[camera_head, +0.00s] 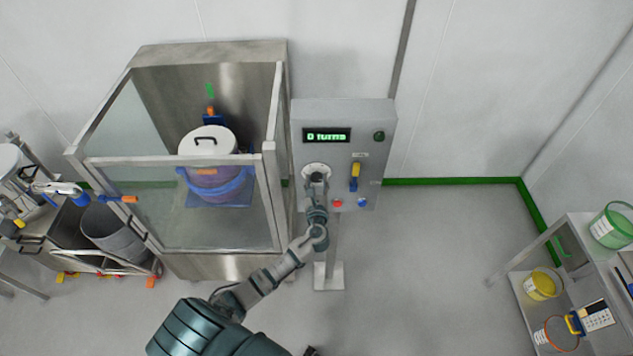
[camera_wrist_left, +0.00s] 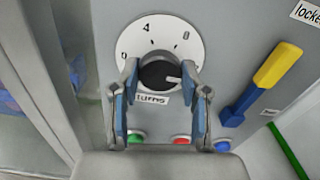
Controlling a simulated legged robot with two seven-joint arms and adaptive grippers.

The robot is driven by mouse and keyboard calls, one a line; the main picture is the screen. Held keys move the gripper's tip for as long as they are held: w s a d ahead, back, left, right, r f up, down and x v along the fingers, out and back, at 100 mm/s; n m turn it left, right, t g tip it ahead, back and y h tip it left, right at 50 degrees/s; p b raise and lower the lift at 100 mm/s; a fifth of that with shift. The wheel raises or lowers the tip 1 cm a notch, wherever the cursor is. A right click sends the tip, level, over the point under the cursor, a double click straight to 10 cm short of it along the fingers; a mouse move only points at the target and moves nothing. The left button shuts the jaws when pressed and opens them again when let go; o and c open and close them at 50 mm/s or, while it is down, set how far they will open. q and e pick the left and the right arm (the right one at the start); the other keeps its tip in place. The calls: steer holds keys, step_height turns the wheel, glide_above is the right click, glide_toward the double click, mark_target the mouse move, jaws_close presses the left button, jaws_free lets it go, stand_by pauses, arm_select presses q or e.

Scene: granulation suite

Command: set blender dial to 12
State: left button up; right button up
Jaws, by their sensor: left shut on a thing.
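The blender dial (camera_wrist_left: 160,28) is a white round plate with 4 and 8 readable and a black knob (camera_wrist_left: 156,75) at its centre. The knob's white mark points right, slightly down. My left gripper (camera_wrist_left: 165,84) is shut on the knob, one finger at each side. In the head view the dial (camera_head: 313,167) is partly hidden by my left gripper (camera_head: 316,180). It sits on the grey control panel (camera_head: 342,112), whose green display (camera_head: 327,135) reads "0 turns".
A yellow-and-blue lever (camera_wrist_left: 260,82) is right of the dial. Green (camera_wrist_left: 136,138), red (camera_wrist_left: 182,139) and blue (camera_wrist_left: 222,146) buttons lie below. A glass-walled enclosure (camera_head: 275,200) holding a lidded drum (camera_head: 207,140) stands close left.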

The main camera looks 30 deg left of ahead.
arm_select(q)
steer(key=shift+s+d+f, duration=0.1)
steer(key=shift+f, duration=0.3)
steer(key=o, duration=1.1)
steer(key=shift+o, duration=0.2)
steer(key=shift+r, duration=0.15)
steer(key=shift+r, duration=0.1)
steer(key=v, duration=1.1)
steer(key=shift+s+d, duration=0.25)
steer(key=shift+d, duration=0.05)
steer(key=shift+a, duration=0.1)
